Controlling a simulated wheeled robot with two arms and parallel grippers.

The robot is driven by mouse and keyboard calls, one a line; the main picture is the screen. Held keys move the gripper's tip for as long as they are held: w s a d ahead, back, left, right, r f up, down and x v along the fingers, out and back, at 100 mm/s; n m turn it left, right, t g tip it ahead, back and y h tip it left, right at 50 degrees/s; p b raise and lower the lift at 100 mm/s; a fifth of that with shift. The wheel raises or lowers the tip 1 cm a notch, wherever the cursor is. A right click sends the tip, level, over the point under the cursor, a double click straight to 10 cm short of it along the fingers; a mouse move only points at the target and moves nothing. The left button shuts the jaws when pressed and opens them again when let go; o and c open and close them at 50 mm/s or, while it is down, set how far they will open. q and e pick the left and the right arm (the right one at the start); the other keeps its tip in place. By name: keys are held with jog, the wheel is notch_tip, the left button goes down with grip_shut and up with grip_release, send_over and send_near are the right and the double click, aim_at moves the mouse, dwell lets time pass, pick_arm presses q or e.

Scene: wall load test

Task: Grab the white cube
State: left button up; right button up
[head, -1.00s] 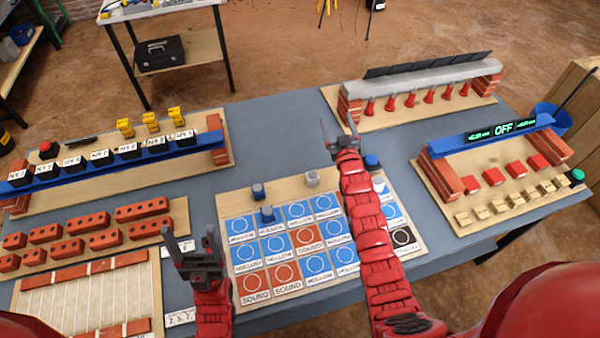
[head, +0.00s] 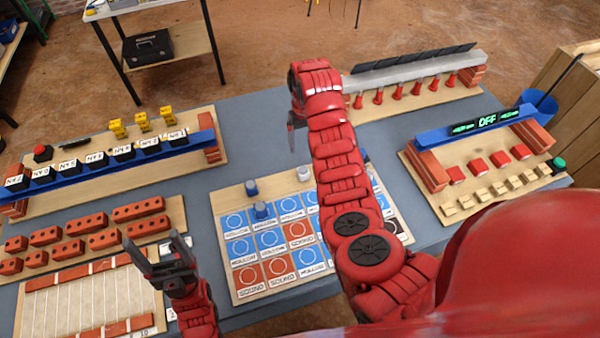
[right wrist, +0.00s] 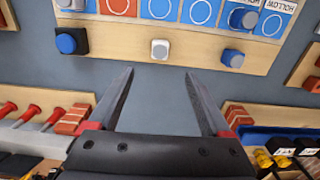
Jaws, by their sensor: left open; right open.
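The white cube (head: 303,173) stands near the far edge of the tile board (head: 226,205) in the head view. It also shows in the right wrist view (right wrist: 160,49), upright on the bare wooden strip. My right gripper (right wrist: 160,73) is open and empty. The cube appears beyond its fingertips, roughly midway between them and apart from them. In the head view my right gripper (head: 293,138) is partly hidden by its own arm, left of the cube and farther back. My left gripper (head: 155,243) is open and empty, in front of the brick board at the left.
Blue-topped pieces (head: 251,188) (right wrist: 232,57) stand on both sides of the cube. Bare grey table (head: 250,125) lies behind the tile board.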

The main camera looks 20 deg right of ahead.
jog(key=b, duration=0.6)
send_over(303, 170)
jog(key=f, duration=1)
jog(key=shift+d, duration=0.2)
jog(key=shift+p, duration=0.8)
jog(key=shift+f, duration=0.55)
jog(key=shift+f+p, duration=0.35)
jog(key=shift+p, duration=0.2)
notch_tip(303, 170, down, 3)
jog(key=shift+a+r+p, duration=0.1)
jog(key=shift+r+p, duration=0.05)
jog(key=shift+p, duration=0.5)
jog(key=shift+f, duration=1)
grip_shut()
